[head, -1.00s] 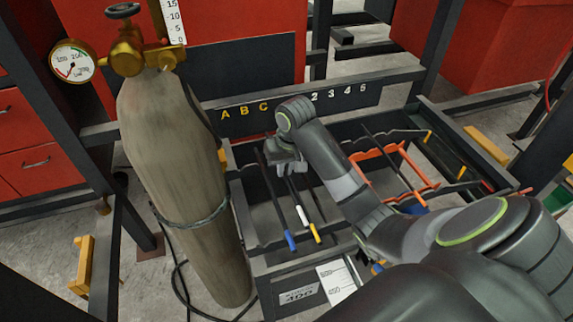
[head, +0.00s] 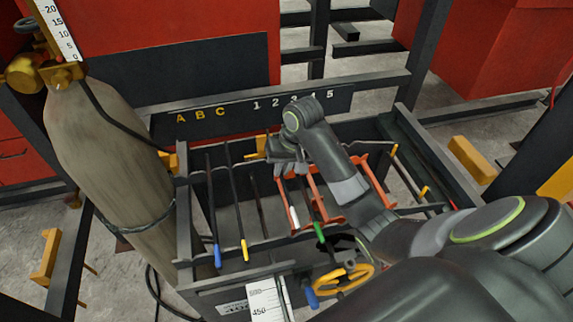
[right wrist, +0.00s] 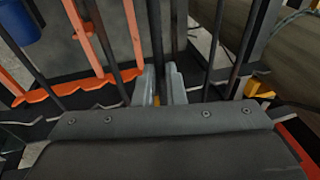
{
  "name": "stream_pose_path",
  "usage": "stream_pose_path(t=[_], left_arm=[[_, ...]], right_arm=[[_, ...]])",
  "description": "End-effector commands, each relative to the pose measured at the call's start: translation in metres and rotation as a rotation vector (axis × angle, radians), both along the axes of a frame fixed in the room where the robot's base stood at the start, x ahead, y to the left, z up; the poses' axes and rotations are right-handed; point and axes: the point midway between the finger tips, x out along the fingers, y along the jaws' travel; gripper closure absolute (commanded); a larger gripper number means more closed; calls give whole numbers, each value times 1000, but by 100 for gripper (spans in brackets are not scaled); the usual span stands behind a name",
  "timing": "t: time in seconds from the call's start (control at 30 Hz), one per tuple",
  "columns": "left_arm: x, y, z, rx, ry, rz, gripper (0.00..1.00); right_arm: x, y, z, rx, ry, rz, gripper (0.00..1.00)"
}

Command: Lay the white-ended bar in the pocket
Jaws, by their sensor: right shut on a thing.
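My right gripper (head: 289,168) is shut on the dark white-ended bar (head: 294,215), above the orange notched frame (head: 382,188) in the open-topped rack. The white end points toward the front of the rack, near the left part of the frame. In the right wrist view, the fingers (right wrist: 161,84) close around the dark bar (right wrist: 156,35), with the orange frame (right wrist: 65,91) to the left. I cannot tell whether the bar touches the frame, nor which opening is the pocket. My left gripper is not in view.
Blue-ended (head: 217,255) and yellow-ended (head: 245,250) bars lie in the rack's left part. A green-ended bar (head: 320,234) lies just right of the white end. A gas cylinder (head: 105,165) stands left. A yellow ring-shaped thing (head: 347,279) sits at the front.

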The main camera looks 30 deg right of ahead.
Motion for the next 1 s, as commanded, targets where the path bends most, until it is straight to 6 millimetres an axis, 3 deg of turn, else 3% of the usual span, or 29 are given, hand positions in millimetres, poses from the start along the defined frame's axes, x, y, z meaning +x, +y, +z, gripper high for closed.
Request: stream_pose_path(t=[0.27,0.63,1.0], left_arm=[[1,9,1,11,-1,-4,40],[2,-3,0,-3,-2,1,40],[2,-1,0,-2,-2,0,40]], right_arm=[[0,0,-19,-1,1,-1,100],[0,0,-45,0,2,0,100],[-1,0,-71,0,2,0,100]])
